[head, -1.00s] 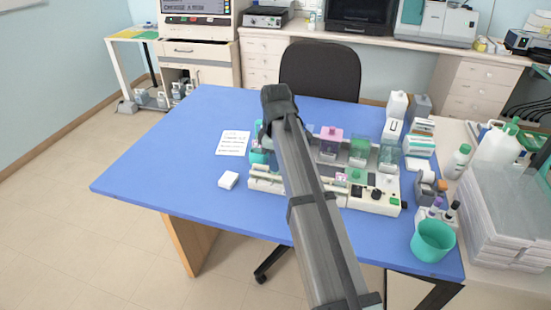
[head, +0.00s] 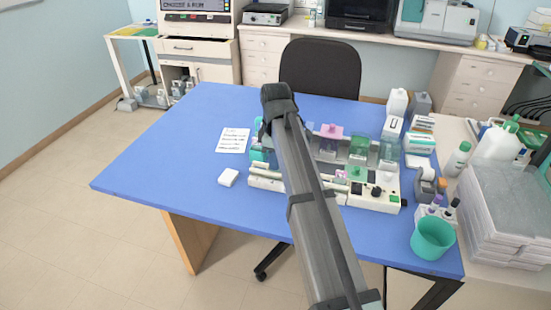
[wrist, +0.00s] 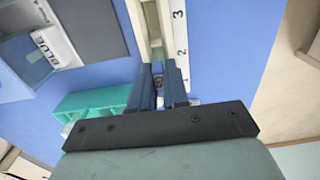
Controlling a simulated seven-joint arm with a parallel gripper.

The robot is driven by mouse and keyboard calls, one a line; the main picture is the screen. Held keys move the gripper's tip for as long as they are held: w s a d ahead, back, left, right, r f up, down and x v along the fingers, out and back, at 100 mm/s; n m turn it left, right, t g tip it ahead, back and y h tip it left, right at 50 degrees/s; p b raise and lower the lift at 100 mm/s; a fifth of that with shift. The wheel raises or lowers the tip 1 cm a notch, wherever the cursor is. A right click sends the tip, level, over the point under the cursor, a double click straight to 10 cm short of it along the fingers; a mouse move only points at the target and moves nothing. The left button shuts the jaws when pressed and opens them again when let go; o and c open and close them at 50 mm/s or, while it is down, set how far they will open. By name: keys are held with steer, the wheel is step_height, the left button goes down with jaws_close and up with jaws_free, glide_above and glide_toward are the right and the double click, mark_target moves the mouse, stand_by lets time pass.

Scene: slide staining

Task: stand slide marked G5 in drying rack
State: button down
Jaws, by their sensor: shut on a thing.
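My gripper (wrist: 172,84) shows in the wrist view, its two dark blue-grey fingers close together. It is shut on a thin pale slide (wrist: 158,82), mostly hidden between the fingers; no marking on it can be read. Whether the slide touches the strip I cannot tell. A teal block (wrist: 100,103) lies left of the fingers. In the head view my arm hides the gripper and slide. I cannot make out which thing is the drying rack.
The cream staining unit (head: 381,203) holds several coloured jars, including a pink one (head: 329,138). A box marked BLUE (wrist: 55,45) is left in the wrist view. A teal cup (head: 432,238) stands front right. A white block (head: 228,177) and paper (head: 233,140) lie left; the blue table's left side is clear.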

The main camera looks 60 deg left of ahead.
steer(key=shift+f, duration=0.15)
steer(key=c, duration=1.1)
jaws_free()
steer(key=shift+o, duration=0.2)
step_height(320, 180, up, 14)
